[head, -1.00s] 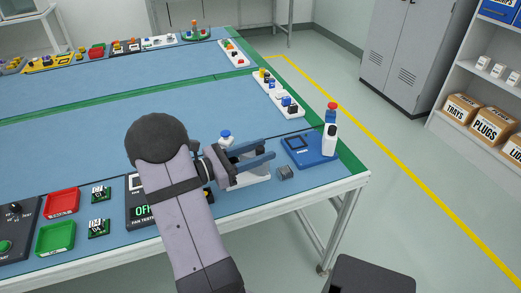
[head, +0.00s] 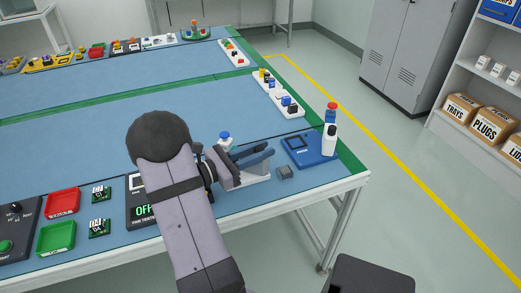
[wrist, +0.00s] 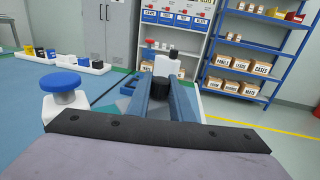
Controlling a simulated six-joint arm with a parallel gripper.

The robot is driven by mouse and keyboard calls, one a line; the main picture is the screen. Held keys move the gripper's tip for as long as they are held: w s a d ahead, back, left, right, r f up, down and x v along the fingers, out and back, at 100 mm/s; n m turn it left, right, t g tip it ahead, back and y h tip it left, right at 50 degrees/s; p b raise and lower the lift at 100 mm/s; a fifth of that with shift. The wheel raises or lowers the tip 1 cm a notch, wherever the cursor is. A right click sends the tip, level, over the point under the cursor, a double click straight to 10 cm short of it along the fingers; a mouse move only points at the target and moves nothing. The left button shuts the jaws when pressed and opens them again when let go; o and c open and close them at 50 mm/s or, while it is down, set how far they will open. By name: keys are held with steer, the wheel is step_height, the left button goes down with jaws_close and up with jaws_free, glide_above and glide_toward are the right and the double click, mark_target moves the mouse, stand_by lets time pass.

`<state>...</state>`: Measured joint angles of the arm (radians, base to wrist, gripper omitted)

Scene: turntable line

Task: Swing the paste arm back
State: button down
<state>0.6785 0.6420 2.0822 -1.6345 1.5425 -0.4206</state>
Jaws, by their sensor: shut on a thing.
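A white stand (head: 258,180) sits at the table's near right part, below my gripper (head: 268,148). A blue-topped white post (head: 225,138) rises behind it and shows at the left of the wrist view (wrist: 65,85). In the wrist view my two blue fingers close on a dark knob (wrist: 160,83) between their tips. The knob looks like the paste arm's grip, but the rest of that arm is hidden by my gripper, so its angle cannot be told.
A blue fixture (head: 308,152) lies right of my gripper, with a white bottle (head: 329,140) and a red-topped blue post (head: 331,113) beside it. A small grey block (head: 285,172) lies close in front. Red (head: 62,204) and green (head: 56,237) trays lie left.

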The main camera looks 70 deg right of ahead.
steer(key=n+t+h, duration=0.2)
steer(key=n+t, duration=0.1)
steer(key=t, duration=0.2)
steer(key=shift+s+n, duration=0.1)
steer(key=shift+n, duration=0.3)
steer(key=n+t+h+p, duration=0.1)
steer(key=t, duration=0.1)
steer(key=shift+r+t, duration=0.1)
steer(key=shift+t, duration=0.2)
steer(key=n+t+p, duration=0.2)
steer(key=p, duration=0.1)
steer(key=shift+r, duration=0.1)
steer(key=n+t+p, duration=0.1)
steer(key=t+p, duration=0.1)
steer(key=shift+p, duration=0.4)
steer(key=shift+n+t+p, duration=0.3)
steer(key=shift+t+p, duration=0.05)
steer(key=shift+t, duration=0.15)
steer(key=c, duration=1.6)
jaws_free()
steer(key=shift+f, duration=0.2)
